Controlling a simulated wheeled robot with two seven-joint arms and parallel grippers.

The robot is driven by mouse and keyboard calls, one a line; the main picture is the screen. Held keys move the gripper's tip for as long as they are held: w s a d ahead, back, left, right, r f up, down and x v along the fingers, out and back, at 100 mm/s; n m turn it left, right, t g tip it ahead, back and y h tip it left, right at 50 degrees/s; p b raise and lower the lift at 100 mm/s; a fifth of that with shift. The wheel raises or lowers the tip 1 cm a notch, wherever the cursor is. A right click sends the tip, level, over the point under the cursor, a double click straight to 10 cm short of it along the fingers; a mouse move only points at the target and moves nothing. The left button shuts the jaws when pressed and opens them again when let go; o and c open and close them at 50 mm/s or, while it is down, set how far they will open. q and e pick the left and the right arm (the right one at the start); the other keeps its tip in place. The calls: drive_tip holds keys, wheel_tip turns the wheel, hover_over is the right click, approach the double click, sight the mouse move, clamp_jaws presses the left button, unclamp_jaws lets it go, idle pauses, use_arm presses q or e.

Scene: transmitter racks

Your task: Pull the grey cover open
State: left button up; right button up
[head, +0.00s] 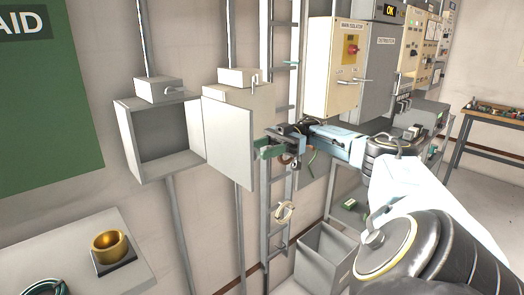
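A flat light-grey cover (228,142) stands upright at the middle left. Its left edge meets the right side of an open grey wall box (158,168), whose empty inside shows. The cover stands out from the wall like an opened door, in front of a second pale box (262,98). My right gripper (272,142) is just right of the cover's right edge. Its fingers look parted, with nothing seen between them. I cannot tell whether a finger touches the cover. My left gripper is not in view.
A cable ladder (278,225) runs up the wall behind my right gripper. A panel with a red switch (351,46) and grey cabinets stand to the right. A grey bin (325,262) is below. A brass cup (109,246) sits on the table at lower left.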

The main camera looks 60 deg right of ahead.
drive_tip(key=shift+o, duration=0.5)
wheel_tip(320, 180, up, 10)
drive_tip(key=p, duration=0.1)
drive_tip(key=shift+c, duration=0.3)
